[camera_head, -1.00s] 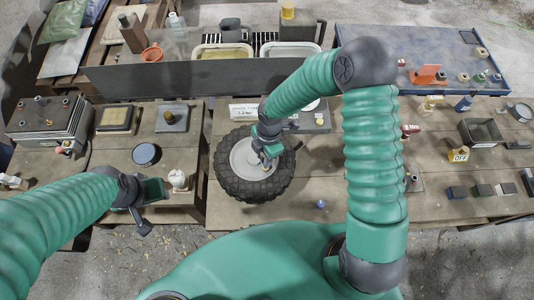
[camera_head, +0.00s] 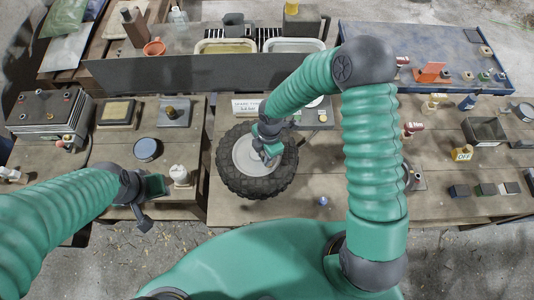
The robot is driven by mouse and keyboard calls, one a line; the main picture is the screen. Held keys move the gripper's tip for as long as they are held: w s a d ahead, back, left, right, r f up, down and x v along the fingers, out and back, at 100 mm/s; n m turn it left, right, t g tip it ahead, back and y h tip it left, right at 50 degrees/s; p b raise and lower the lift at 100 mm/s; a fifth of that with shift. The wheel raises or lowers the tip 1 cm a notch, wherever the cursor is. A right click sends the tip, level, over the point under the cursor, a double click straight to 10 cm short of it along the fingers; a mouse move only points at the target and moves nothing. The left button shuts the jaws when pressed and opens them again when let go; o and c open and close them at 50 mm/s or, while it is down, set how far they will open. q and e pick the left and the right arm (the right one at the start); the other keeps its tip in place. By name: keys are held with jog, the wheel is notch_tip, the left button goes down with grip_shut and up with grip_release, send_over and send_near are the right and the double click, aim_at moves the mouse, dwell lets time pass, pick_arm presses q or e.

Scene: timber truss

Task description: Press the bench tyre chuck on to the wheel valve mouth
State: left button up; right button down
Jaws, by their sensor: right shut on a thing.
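The wheel (camera_head: 231,177), a black knobbly tyre with a pale grey hub, lies flat on the wooden bench in the middle. My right gripper (camera_head: 270,158) is over the right part of the hub, pointing down. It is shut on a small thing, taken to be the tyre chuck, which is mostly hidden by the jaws. The valve mouth is hidden or too small to make out, so I cannot tell whether the chuck touches it. My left gripper (camera_head: 145,215) hangs at the front edge of the left bench, away from the wheel; its jaws are not clear.
A yellow OFF block (camera_head: 462,153) and small boxes are at the right.

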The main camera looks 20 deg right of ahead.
jog(key=shift+a, duration=0.15)
jog(key=shift+d, duration=0.4)
jog(key=shift+d+p, duration=0.25)
jog(key=shift+p, duration=0.05)
pick_arm(q)
jog(key=shift+d+r, duration=0.3)
jog(key=shift+r, duration=0.05)
jog(key=shift+a+f, duration=0.1)
jog(key=shift+a, duration=0.1)
pick_arm(e)
jog(key=shift+a, duration=0.2)
jog(key=shift+f, duration=0.15)
